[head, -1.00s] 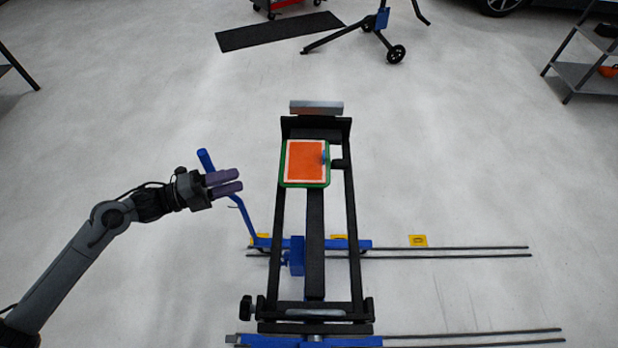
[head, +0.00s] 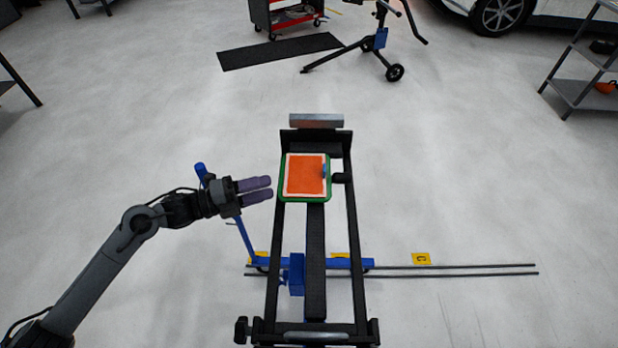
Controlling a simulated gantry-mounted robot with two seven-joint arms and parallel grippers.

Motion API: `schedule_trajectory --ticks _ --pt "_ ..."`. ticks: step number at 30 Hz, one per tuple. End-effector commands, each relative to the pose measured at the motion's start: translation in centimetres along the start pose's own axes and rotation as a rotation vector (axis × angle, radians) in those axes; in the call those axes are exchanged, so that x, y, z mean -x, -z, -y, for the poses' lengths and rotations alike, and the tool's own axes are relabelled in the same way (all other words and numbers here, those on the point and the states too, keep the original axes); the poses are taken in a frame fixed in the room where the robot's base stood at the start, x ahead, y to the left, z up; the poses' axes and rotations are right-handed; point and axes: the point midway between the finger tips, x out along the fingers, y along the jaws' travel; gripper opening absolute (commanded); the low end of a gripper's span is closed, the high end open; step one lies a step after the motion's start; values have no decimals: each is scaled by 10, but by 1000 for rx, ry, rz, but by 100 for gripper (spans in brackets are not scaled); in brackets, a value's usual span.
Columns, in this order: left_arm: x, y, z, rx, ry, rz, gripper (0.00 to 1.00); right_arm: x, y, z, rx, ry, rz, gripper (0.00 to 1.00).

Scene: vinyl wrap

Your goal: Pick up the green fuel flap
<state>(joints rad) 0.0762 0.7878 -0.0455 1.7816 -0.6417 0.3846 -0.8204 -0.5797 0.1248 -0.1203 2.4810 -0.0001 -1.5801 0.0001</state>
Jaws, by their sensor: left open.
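The green fuel flap (head: 282,196) lies on the upper part of a black frame stand. An orange sheet with a pale border (head: 305,175) covers most of its face, so green shows mainly along the left and lower edges. A small blue piece sits at its right edge. My left gripper (head: 271,188) comes in from the left with its two purple fingers pointing right at the flap. It is open and empty, a short gap left of the flap's left edge. My right gripper is not in view.
The black stand (head: 316,260) has a blue base and blue lever (head: 246,240) below and behind my left gripper. Rails (head: 450,270) run right along the floor. A black mat (head: 280,50), red cart (head: 285,15), wheeled stand (head: 380,40) and grey shelf (head: 575,90) stand farther back.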

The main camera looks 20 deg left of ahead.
Motion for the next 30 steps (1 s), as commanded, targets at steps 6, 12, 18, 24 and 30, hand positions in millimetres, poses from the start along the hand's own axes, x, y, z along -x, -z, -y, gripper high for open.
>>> schedule_trajectory --ticks 6,12,18,24,30 --pt "-22 0 -1 0 0 0 40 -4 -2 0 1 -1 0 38" --pt "-24 1 -1 1 -1 0 40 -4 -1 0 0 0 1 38" --pt "-24 1 0 1 -1 0 24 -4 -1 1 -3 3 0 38" --pt "-24 0 -1 1 -1 0 0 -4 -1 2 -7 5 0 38" --pt "-24 0 -1 1 -2 1 0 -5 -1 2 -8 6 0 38"
